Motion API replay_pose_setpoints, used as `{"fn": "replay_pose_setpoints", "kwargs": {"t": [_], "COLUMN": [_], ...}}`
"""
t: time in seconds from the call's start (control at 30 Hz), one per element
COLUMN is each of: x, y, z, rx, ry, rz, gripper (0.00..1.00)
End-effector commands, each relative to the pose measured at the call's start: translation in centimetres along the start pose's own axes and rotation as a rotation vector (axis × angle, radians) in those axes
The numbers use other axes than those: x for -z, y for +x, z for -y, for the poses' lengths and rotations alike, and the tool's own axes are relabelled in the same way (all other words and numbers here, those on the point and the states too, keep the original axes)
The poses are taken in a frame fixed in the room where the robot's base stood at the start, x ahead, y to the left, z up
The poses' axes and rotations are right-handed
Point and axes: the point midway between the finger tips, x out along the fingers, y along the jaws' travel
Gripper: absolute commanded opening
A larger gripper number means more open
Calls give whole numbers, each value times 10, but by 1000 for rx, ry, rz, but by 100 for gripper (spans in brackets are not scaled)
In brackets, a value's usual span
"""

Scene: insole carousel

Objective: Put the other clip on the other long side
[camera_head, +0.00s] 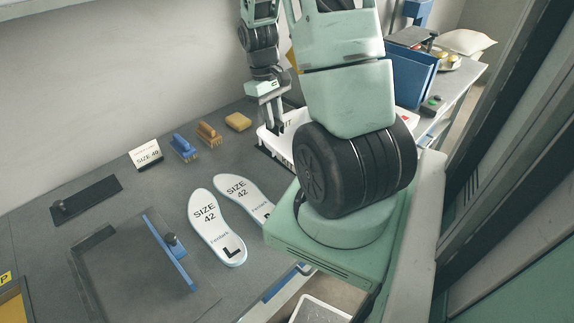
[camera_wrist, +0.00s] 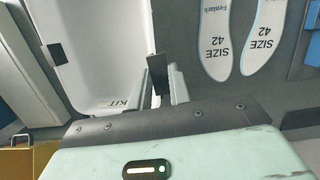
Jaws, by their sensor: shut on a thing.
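My gripper (camera_head: 273,112) is shut on a dark clip (camera_wrist: 159,74), which stands between its fingers (camera_wrist: 166,82) in the wrist view. The white kit tray (camera_wrist: 100,22) lies beside it, and the held clip is at the tray's right long rim in that view. I cannot tell whether it is seated on the rim. Another dark clip (camera_wrist: 57,53) sits on the opposite long rim. In the head view the tray (camera_head: 267,139) is partly hidden behind my arm.
Two white insoles marked SIZE 42 (camera_head: 216,226) lie close by. A blue brush (camera_head: 185,148), an orange brush (camera_head: 209,134) and a yellow sponge (camera_head: 238,122) stand at the back. A dark recessed frame with a blue bar (camera_head: 168,250) is at the front. A size card (camera_head: 146,154) stands left.

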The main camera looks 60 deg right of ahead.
Motion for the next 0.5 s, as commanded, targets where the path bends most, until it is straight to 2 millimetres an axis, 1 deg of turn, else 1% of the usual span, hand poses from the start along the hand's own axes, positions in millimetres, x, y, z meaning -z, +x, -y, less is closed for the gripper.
{"fn": "replay_pose_setpoints", "kwargs": {"t": [0.03, 0.1, 0.17, 0.23, 0.4, 0.5], "x": [-8, -17, -22, -22, -16, -14], "y": [-3, -5, -3, 6, 35, 46], "z": [-9, -17, -20, -21, -21, -21], "rx": [3, 7, 10, 12, 13, 11], "ry": [17, 29, 33, 35, 35, 35], "rz": [19, 45, 60, 68, 69, 66], "gripper": [0, 0, 0, 0, 0, 0]}}
